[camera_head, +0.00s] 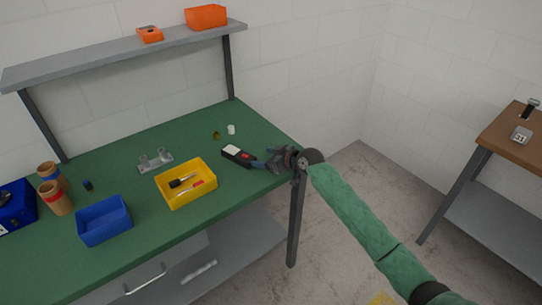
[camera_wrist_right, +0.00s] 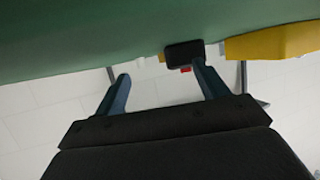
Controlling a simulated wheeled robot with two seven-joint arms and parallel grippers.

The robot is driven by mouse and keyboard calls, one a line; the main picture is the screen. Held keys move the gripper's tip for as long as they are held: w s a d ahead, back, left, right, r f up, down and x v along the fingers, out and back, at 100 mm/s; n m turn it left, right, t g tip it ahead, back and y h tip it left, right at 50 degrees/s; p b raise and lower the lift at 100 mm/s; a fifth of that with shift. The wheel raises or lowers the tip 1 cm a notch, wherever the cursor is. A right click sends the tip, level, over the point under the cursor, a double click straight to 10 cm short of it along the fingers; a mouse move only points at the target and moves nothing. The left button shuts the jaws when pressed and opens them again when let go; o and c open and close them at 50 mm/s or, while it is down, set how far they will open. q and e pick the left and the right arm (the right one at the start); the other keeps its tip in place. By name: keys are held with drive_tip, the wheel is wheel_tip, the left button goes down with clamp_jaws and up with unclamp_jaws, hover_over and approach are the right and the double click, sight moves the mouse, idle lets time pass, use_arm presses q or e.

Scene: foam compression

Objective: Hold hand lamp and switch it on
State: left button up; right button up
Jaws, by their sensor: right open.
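The hand lamp (camera_head: 238,155) appears to be the small black device with a white face and a red part, lying on the green workbench right of the yellow bin. My right gripper (camera_head: 262,162) is just to its right, low over the bench near its right end. In the right wrist view my right gripper (camera_wrist_right: 160,72) has its fingers apart with nothing clearly between them. The dark end of the lamp (camera_wrist_right: 184,51), with a red bit, shows by one fingertip; I cannot tell whether they touch. My left gripper is not in view.
A yellow bin (camera_head: 163,194) with small tools stands left of the lamp, and a blue bin (camera_head: 80,233) further left. A white cup-like piece (camera_head: 231,129) and a small yellowish item (camera_head: 216,135) lie behind the lamp. A grey shelf (camera_head: 110,57) spans above the bench's back.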

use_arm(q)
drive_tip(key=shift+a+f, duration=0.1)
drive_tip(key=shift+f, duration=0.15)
use_arm(e)
drive_tip(key=shift+w+a+f, duration=0.15)
drive_tip(key=shift+a, duration=0.1)
clamp_jaws()
unclamp_jaws()
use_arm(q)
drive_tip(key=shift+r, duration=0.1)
use_arm(e)
drive_tip(key=shift+d, duration=0.1)
drive_tip(key=shift+s+d, duration=0.2)
drive_tip(key=shift+d, duration=0.05)
drive_tip(key=b+v, duration=0.2)
drive_tip(key=v, duration=0.4)
drive_tip(key=shift+b, duration=0.4)
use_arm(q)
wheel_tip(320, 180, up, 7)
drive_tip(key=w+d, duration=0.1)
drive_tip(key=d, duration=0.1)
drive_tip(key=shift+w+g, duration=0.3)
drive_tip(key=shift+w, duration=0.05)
use_arm(e)
drive_tip(key=shift+s+d+r, duration=0.3)
drive_tip(key=shift+d+r, duration=0.05)
